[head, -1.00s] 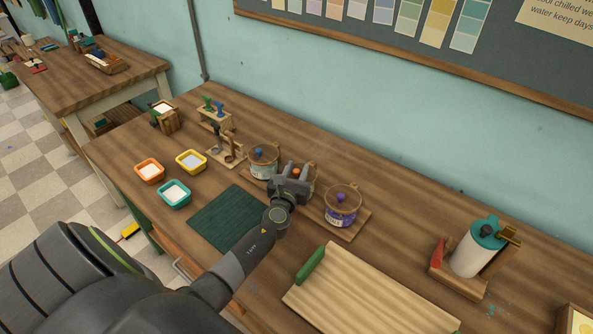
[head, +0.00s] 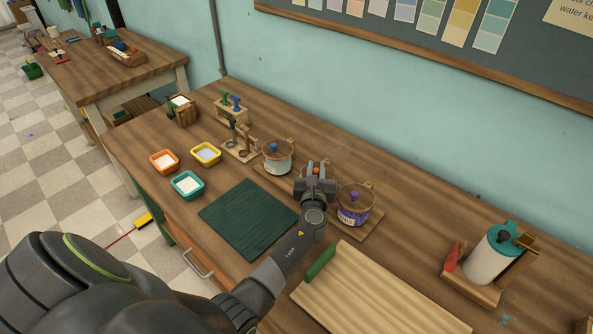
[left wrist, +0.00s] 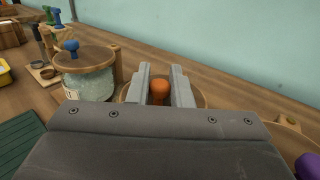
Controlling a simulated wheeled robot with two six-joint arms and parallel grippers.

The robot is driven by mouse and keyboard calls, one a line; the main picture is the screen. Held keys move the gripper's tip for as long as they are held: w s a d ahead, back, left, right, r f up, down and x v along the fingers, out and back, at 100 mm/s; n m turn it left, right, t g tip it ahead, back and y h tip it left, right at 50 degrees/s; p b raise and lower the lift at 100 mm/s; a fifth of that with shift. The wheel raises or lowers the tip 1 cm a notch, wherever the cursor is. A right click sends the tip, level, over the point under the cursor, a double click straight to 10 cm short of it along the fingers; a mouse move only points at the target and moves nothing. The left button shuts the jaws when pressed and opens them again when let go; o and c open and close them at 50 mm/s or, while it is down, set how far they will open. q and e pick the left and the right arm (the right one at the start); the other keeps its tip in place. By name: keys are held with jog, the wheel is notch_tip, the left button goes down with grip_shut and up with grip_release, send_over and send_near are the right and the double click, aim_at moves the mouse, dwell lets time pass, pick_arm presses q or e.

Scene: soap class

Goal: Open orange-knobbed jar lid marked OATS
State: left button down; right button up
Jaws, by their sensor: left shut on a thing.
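The orange knob (left wrist: 159,88) stands upright between the two fingers of my left gripper (head: 317,170) in the left wrist view. These fingers (left wrist: 160,85) are shut on it. Part of the round wooden lid (left wrist: 199,98) shows beside and behind the fingers. My gripper hides most of the middle jar below, and its OATS label is not readable. I cannot tell whether the lid is raised from the jar. My right gripper is not in view.
A blue-knobbed glass jar (head: 278,163) stands left of the gripper and a purple-knobbed jar (head: 353,210) close on its right. A green mat (head: 248,216) and a pale board with a green edge (head: 375,295) lie in front. Small bowls (head: 187,186) stand left.

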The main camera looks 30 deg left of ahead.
pick_arm(q)
jog(key=shift+d+y, duration=0.1)
jog(key=shift+y, duration=0.2)
jog(key=c, duration=1.3)
grip_release()
jog(key=shift+c, duration=0.2)
